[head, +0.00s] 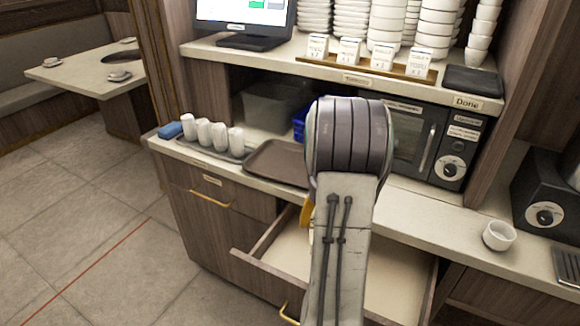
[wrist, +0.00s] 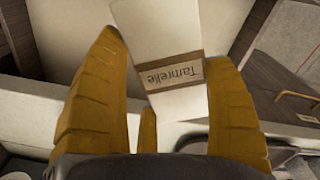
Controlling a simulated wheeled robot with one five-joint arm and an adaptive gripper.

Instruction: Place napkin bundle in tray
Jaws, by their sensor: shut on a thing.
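The napkin bundle (wrist: 165,40) is white with a brown band that carries printed letters. It is between the yellow fingers of my gripper (wrist: 164,62), which is shut on it. In the head view my arm hides the bundle, and only a bit of yellow finger (head: 306,217) shows left of the arm, above the open drawer. A dark brown, flat tray (head: 272,163) lies on the counter, left of my arm. It looks empty where it shows; its right end is close to or behind my arm.
An open drawer (head: 285,250) juts out below the counter. Several white upright containers (head: 204,132) stand on a grey tray left of the brown tray, with a blue item (head: 170,130) beside them. A microwave (head: 412,140) stands behind. A white cup (head: 499,235) is at right.

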